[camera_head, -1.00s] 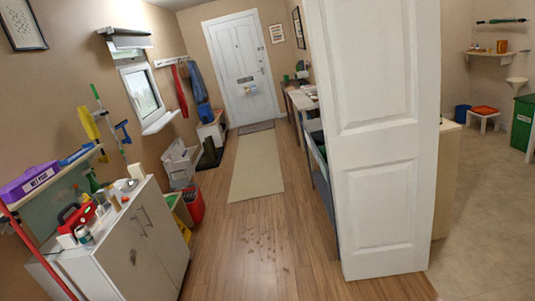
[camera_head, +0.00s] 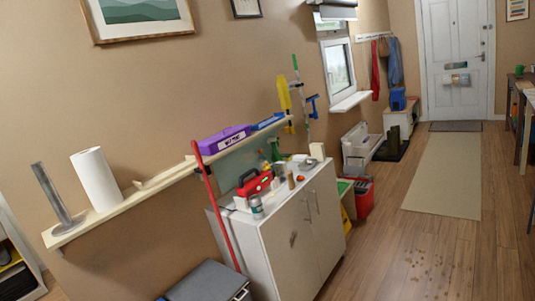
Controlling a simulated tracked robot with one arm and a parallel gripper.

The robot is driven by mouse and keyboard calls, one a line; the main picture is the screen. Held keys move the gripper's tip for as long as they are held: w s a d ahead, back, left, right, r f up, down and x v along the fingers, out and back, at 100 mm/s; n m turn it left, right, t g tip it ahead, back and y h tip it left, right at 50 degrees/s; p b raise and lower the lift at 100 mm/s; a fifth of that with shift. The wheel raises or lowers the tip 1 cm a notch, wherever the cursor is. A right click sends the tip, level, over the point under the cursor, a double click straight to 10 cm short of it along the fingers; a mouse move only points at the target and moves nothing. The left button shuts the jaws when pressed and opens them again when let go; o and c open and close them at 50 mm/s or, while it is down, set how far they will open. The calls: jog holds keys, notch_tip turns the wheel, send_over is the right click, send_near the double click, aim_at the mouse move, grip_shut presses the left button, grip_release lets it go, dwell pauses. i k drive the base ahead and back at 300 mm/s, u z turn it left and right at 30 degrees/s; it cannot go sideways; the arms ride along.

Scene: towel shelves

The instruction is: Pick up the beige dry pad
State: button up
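I cannot pick out the beige dry pad with certainty. A flat, pale beige item (camera_head: 163,178) lies on the wall shelf (camera_head: 125,204), between the paper towel roll (camera_head: 96,180) and the purple box (camera_head: 224,139) with white lettering; it is too small to identify. A small upright cream block (camera_head: 317,151) stands at the back right of the white cabinet top. My gripper does not show in this view.
The white cabinet (camera_head: 290,228) holds a red tool case (camera_head: 254,184) and several small items. A red pole (camera_head: 217,207) leans beside it. A dark grey box (camera_head: 207,281) sits low in front. The wood floor (camera_head: 400,245) at right is open, with dirt spots.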

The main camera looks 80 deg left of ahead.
aim_at(152, 182)
jog(key=u, duration=0.3)
jog(key=i, duration=0.1)
jog(key=u, duration=2.2)
jog(key=k, duration=0.85)
jog(key=u, duration=0.2)
jog(key=i, duration=0.85)
jog(key=z, duration=0.1)
